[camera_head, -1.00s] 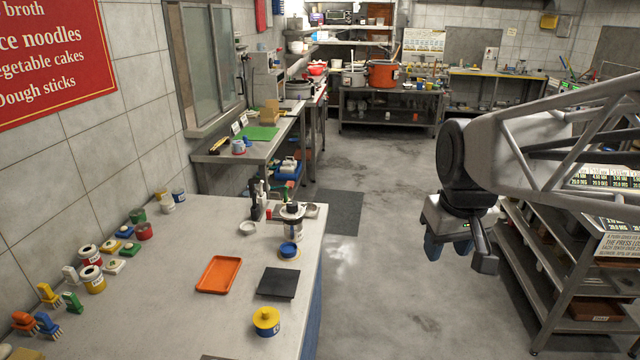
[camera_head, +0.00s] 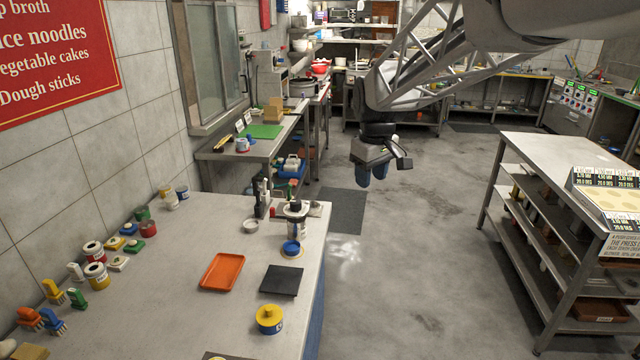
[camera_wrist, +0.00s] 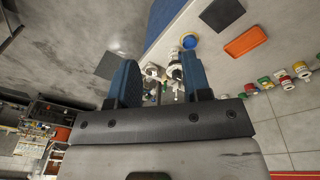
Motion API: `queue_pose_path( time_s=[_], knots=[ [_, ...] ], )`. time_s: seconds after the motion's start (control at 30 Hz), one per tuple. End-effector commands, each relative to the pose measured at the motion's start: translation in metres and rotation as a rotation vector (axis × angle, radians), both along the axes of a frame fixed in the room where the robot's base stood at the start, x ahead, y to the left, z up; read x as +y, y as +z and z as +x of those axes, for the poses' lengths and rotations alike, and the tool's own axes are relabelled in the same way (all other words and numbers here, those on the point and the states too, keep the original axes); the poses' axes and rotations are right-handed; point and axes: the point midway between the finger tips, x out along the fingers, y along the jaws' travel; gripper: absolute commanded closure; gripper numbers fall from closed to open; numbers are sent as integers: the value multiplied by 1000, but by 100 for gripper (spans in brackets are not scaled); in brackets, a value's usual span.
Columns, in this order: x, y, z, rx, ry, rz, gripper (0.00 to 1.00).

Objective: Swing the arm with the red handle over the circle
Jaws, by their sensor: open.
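A small stand with swing-arm parts (camera_head: 296,212) is on the pale table near its right edge. A small red part shows beside it, too small to make out as a handle. Just in front, a blue-topped round item (camera_head: 291,247) sits on a pale tan disc, perhaps the circle. In the wrist view the stand (camera_wrist: 174,72) shows between the fingers, partly hidden, with the blue round item (camera_wrist: 190,41) beyond. My gripper (camera_head: 372,177) is open and empty, its blue fingers hanging above the floor, right of and beyond the stand. It touches nothing.
Several small tins and brushes line the left wall side. A shelf rack (camera_head: 555,230) stands at right. The floor between is clear.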

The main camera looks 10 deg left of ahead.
Motion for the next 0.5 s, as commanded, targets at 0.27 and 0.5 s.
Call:
queue_pose_path(
  time_s=[0.27, 0.5],
  knots=[
    [51, -21, 59, 21, 142, -15, 55],
    [98, -44, 105, 35, 265, -27, 55]
  ],
)
